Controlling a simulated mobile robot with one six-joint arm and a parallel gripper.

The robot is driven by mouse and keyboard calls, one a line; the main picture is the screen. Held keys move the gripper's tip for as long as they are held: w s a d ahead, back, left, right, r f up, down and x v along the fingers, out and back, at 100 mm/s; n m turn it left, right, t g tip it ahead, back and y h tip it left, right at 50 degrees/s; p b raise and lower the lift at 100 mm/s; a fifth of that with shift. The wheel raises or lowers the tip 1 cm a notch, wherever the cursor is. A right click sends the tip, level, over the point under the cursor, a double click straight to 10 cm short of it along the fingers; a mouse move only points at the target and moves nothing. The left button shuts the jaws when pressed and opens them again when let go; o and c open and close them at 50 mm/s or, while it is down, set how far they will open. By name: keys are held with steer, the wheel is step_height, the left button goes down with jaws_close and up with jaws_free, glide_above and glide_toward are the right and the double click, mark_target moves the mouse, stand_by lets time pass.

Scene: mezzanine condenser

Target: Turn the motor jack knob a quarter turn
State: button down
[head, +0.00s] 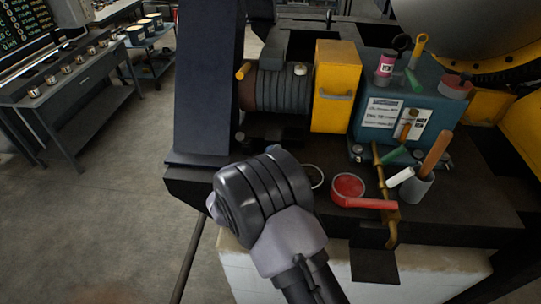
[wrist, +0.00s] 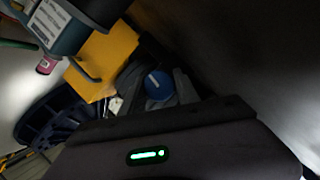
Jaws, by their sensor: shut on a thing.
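The motor jack knob (wrist: 158,86) shows in the wrist view as a small blue round knob with a white mark on its face. My gripper (wrist: 158,88) has its two dark fingers on either side of the knob and is shut on it. In the head view my arm covers the knob and the gripper's fingers. The grey ribbed motor (head: 283,91) lies just beyond my arm, beside the yellow guard box (head: 333,90). The yellow box also shows in the wrist view (wrist: 107,58).
A blue-green box with labels (head: 405,92) stands right of the yellow box. A red dish (head: 348,186), a grey cup (head: 416,189) with an orange-handled tool and a brass pipe stand on the dark bench plate. A dark upright panel (head: 207,90) rises at left.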

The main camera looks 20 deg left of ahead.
steer(key=c, duration=0.9)
jaws_free()
steer(key=shift+s, duration=0.1)
steer(key=b+v, duration=0.1)
steer(key=v, duration=1.6)
steer(key=shift+r, duration=0.1)
